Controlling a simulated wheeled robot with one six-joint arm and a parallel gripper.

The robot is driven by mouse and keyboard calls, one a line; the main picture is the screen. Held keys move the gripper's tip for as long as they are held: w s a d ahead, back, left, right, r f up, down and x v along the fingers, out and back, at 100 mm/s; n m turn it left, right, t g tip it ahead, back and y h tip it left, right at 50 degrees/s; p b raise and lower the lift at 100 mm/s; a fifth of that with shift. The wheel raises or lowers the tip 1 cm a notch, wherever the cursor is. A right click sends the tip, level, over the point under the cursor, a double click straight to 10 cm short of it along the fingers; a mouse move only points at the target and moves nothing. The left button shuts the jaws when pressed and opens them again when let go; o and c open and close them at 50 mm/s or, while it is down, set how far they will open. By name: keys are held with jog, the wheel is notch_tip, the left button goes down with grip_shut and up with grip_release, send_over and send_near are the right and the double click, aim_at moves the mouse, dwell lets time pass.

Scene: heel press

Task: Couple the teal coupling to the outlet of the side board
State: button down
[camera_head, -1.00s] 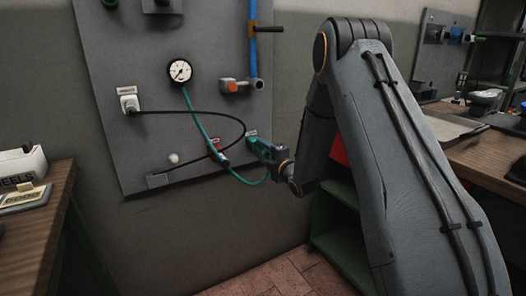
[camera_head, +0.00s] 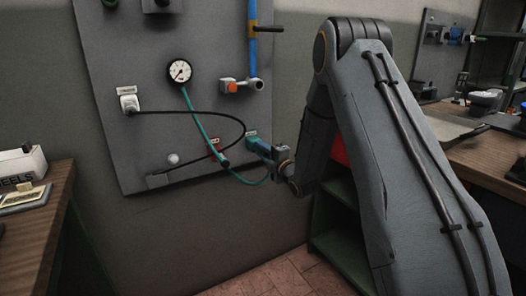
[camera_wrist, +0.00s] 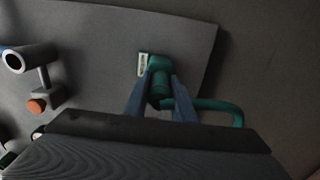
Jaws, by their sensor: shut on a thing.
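The teal coupling (camera_wrist: 160,72) is between the two fingers of my gripper (camera_wrist: 160,102) in the wrist view. Its teal hose (camera_wrist: 222,107) curves off to the right. In the head view my gripper (camera_head: 262,149) is shut on the coupling at the lower right of the grey side board (camera_head: 140,70). A small white label (camera_head: 251,133) is just above it, and this label also shows in the wrist view (camera_wrist: 142,64). The coupling is up against the board there. The outlet is hidden behind the coupling and fingers, so I cannot tell how far they join.
A round gauge (camera_head: 180,71) with a teal hose, a plug with a black cable (camera_head: 205,115) and a blue pipe (camera_head: 252,45) with an orange-capped fitting (camera_head: 232,86) are on the board. A wooden bench (camera_head: 48,215) stands left; a green shelf (camera_head: 335,215) stands right.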

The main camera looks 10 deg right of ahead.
jog(key=shift+s, duration=0.15)
jog(key=shift+p+v, duration=0.95)
jog(key=shift+v, duration=1.9)
jog(key=shift+s, duration=0.1)
jog(key=s+d+r+p, duration=0.1)
jog(key=s+r+p, duration=0.2)
jog(key=r+p, duration=1)
notch_tip(320, 180, up, 11)
jog(key=shift+r, duration=0.1)
dwell(1.4)
dwell(0.4)
jog(key=b, duration=0.2)
send_over(267, 154)
jog(key=s, duration=0.1)
jog(key=shift+d, duration=0.2)
dwell(0.6)
